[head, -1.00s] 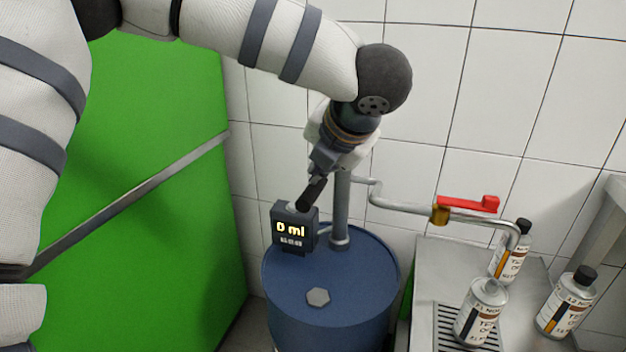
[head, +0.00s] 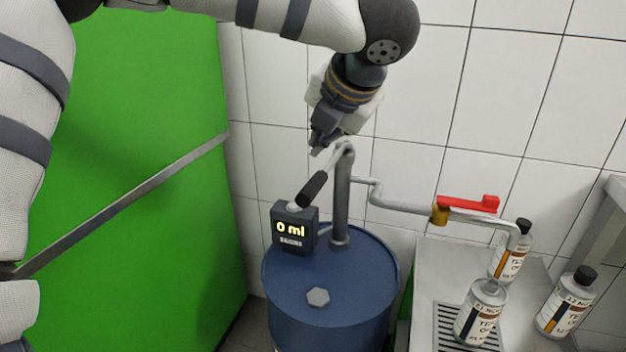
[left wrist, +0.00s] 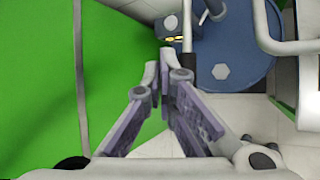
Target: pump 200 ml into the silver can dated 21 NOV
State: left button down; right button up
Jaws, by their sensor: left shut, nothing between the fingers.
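The silver can (head: 481,312) stands uncapped on the grate under the spout (head: 514,236); its label seems to start with 21 NOV, but the print is small. The pump's display (head: 293,228) reads 0 ml. The pump lever has a black grip (head: 313,188) and slopes up to the top of the standpipe (head: 342,205) on the blue drum (head: 330,285). My left gripper (head: 318,148) is shut and empty, just above the lever and apart from its grip. It also shows in the left wrist view (left wrist: 165,65). My right gripper is out of view.
A red valve handle (head: 468,204) lies along the outlet pipe over a brass valve (head: 439,214). Two black-capped cans, one behind (head: 510,258) and one at right (head: 566,308), stand beside the grate (head: 445,322). A green panel (head: 130,220) is at left; a tiled wall stands behind.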

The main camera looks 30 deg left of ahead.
pick_arm(q)
jog(key=shift+w+r, duration=0.1)
jog(key=shift+r, duration=0.95)
